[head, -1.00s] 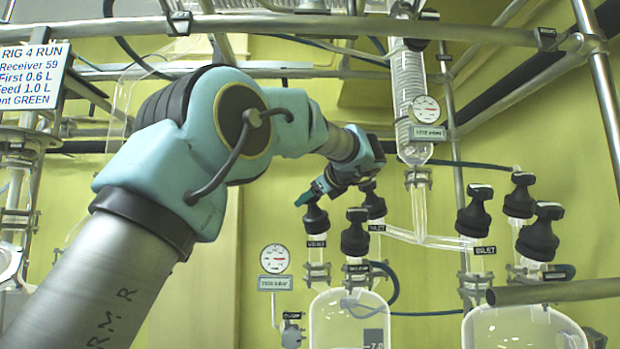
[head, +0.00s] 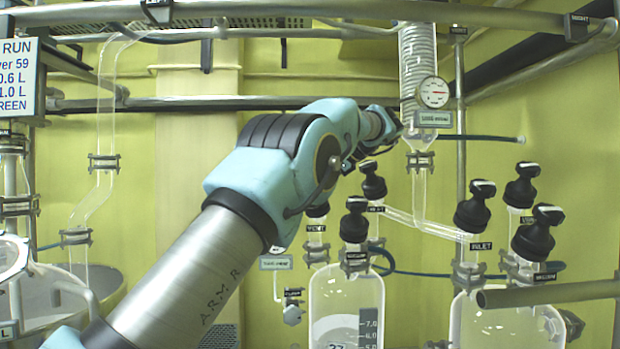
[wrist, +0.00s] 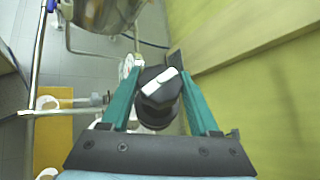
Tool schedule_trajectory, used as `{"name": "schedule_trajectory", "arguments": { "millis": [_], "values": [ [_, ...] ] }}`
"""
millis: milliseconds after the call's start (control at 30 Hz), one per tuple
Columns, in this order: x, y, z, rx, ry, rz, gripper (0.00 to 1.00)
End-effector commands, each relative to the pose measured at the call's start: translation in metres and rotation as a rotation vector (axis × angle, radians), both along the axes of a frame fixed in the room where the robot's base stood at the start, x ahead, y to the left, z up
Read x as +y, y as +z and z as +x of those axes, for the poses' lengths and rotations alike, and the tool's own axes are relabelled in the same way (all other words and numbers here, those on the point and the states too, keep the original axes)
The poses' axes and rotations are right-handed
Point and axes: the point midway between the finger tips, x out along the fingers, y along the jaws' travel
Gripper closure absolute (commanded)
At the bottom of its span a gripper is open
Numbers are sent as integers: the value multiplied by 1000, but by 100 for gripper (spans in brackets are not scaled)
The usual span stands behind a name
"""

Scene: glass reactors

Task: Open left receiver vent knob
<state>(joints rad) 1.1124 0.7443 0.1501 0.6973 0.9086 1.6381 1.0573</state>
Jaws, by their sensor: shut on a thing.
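The left receiver vent knob (head: 317,211) is black and sits on a glass neck labelled VENT. In the head view my arm hides its upper part. In the wrist view a black knob (wrist: 160,98) with a white bar on top lies between the two teal fingers of my gripper (wrist: 160,80). The fingers are shut on its sides, and the white bar runs diagonally. In the head view the fingers are hidden behind my arm. The left receiver (head: 346,300) is a clear glass vessel with a printed scale.
The vacuum knob (head: 354,220) and inlet knob (head: 373,182) stand close to the vent knob. A second vessel (head: 505,322) with several black knobs is at right. A coiled condenser (head: 413,60) hangs above, with steel rails around. A yellow wall (head: 560,130) is behind.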

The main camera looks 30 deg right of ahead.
Motion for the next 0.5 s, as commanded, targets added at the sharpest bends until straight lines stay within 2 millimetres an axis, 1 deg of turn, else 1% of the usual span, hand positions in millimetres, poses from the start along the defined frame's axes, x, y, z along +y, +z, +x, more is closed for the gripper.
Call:
{"name": "schedule_trajectory", "arguments": {
  "millis": [200, 500],
  "values": [
    [0, -1, 1, 19, 40, -13, 94],
    [1, -1, 0, 27, 55, -18, 94]
  ]
}}
